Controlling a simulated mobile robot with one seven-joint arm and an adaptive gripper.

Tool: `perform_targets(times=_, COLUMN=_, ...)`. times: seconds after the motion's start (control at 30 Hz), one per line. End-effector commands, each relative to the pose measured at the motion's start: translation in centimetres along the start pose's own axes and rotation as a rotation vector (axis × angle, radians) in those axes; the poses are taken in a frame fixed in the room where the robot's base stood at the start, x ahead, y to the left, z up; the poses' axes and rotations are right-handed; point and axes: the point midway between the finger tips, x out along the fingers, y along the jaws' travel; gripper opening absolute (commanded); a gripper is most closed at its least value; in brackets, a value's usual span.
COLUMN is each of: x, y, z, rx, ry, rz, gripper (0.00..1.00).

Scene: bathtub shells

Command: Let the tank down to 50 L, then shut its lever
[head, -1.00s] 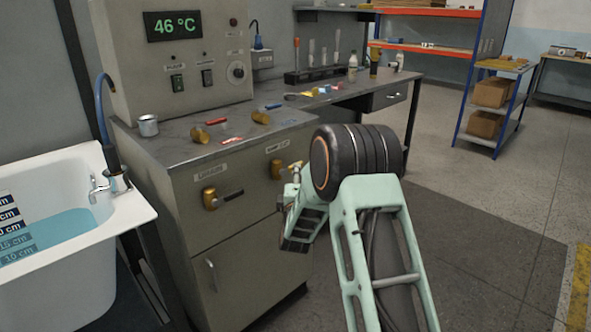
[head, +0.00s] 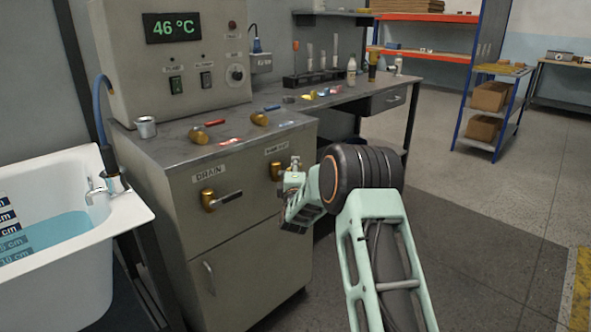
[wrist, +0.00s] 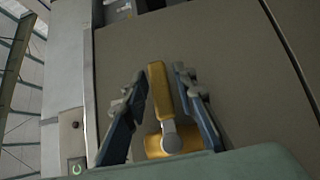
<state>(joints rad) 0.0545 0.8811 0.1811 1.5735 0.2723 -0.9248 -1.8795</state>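The white tub (head: 128,213) at the left holds blue water (head: 45,238), which covers the lower marks of its centimetre scale. The drain valve (head: 208,200) on the cabinet front is brass, with a dark lever (head: 230,196) pointing right. A second brass valve (head: 275,170) sits to its right under a label I cannot read. My gripper (head: 295,165) is at this second valve. In the wrist view my gripper (wrist: 159,78) is open, with a yellow lever (wrist: 160,92) between its fingers and gaps on both sides. The lever's brass body (wrist: 168,142) shows below it.
The cabinet top (head: 180,140) carries a metal cup (head: 146,127), loose brass parts and a panel (head: 173,27) reading 46 °C. A workbench (head: 330,98) with bottles runs behind. A shelf rack (head: 490,100) stands at the back right. The floor (head: 480,225) at the right is clear.

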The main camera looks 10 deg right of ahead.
Motion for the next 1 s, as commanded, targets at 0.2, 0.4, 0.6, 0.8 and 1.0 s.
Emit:
perform_targets(times=0.2, x=-0.01, y=0.02, z=0.00, rx=0.000, ry=0.000, rz=0.000, gripper=0.00)
perform_targets(times=0.4, x=-0.02, y=0.03, z=0.00, rx=0.000, ry=0.000, rz=0.001, gripper=0.00)
perform_targets(times=0.6, x=-0.02, y=0.06, z=-0.01, rx=0.003, ry=0.000, rz=-0.002, gripper=0.00)
perform_targets(times=0.8, x=-0.02, y=-0.01, z=-0.01, rx=0.034, ry=0.000, rz=-0.035, gripper=0.00)
perform_targets(times=1.0, x=-0.09, y=-0.47, z=-0.15, rx=0.118, ry=0.001, rz=-0.119, gripper=0.00)
